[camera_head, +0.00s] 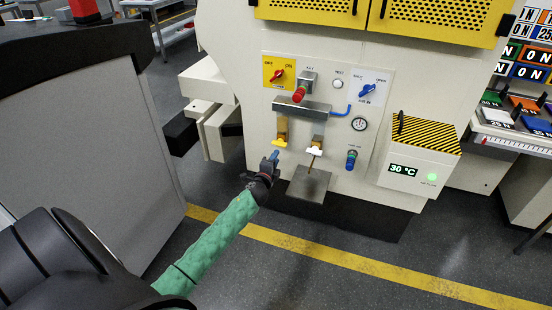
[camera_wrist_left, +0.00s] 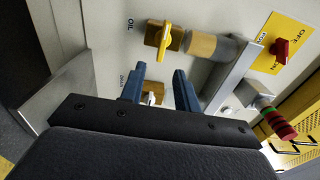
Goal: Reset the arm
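My left gripper (camera_head: 275,156) is in front of the machine's cream front panel (camera_head: 240,60), below and left of the yellow valve handle (camera_head: 281,141). In the left wrist view its two blue fingers (camera_wrist_left: 158,86) are apart, with nothing visibly held. A white valve handle on a brass block (camera_wrist_left: 152,93) shows beyond the gap between them; I cannot tell how far off it is. The yellow handle (camera_wrist_left: 165,40), by the word OIL, is above the fingers. My left arm, in a green sleeve, reaches in from the lower left. My right gripper is in neither view.
A small metal plate (camera_head: 309,184) juts out under the white handle (camera_head: 315,143). A metal bar (camera_head: 302,107) sits above the valves. A box reading 30 °C (camera_head: 412,165) projects at right. A grey cabinet (camera_head: 90,150) stands left. The floor ahead is clear.

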